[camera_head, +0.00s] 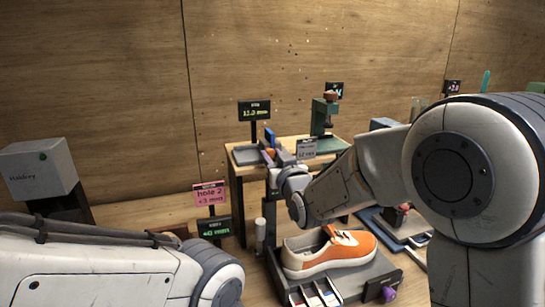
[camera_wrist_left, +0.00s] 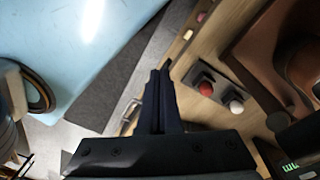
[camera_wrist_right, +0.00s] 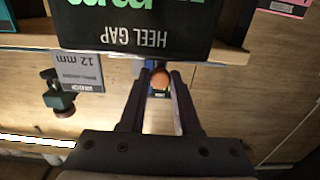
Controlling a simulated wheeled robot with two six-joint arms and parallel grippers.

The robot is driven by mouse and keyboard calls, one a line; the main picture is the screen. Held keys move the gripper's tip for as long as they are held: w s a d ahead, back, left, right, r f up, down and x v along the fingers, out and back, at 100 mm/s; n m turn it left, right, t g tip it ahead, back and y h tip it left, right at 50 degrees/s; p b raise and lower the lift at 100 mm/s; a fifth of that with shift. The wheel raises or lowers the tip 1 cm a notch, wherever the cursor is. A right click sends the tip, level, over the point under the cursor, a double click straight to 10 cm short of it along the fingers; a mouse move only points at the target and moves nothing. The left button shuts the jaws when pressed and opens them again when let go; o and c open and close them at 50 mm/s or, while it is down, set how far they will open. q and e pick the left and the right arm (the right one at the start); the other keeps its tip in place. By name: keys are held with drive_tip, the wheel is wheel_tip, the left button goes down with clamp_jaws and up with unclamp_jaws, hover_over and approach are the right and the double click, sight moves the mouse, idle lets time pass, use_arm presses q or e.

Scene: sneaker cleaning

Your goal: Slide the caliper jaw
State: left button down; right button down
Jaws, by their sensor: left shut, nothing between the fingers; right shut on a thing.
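A small blue upright piece (camera_head: 269,134), which looks like the caliper jaw, stands on the grey tray on the small wooden table in the head view. My right gripper (camera_head: 268,154) reaches over that table right by it. In the right wrist view my right gripper (camera_wrist_right: 159,72) is shut on a small part; an orange-brown round end (camera_wrist_right: 160,80) shows between its fingers. The fingers hide much of the caliper. My left gripper (camera_wrist_left: 160,75) is shut and empty in the left wrist view; the head view shows only its arm.
A gap display (camera_head: 254,111) reading about 12 mm stands behind the tray; its panel (camera_wrist_right: 135,30) fills the top of the right wrist view. A green press (camera_head: 322,115) and a tag (camera_head: 306,149) are to its right. An orange-white sneaker (camera_head: 330,252) sits in front, below my right arm.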

idle(0.8)
drive_tip(key=a, duration=0.2)
drive_tip(key=s+a+b, duration=0.1)
drive_tip(key=shift+s+a, duration=0.1)
drive_tip(key=shift+a, duration=0.25)
drive_tip(key=c, duration=0.6)
unclamp_jaws()
drive_tip(key=shift+s, duration=0.1)
drive_tip(key=b+v, duration=0.2)
drive_tip(key=v, duration=0.8)
drive_tip(key=shift+s+d, duration=0.1)
drive_tip(key=shift+s, duration=0.05)
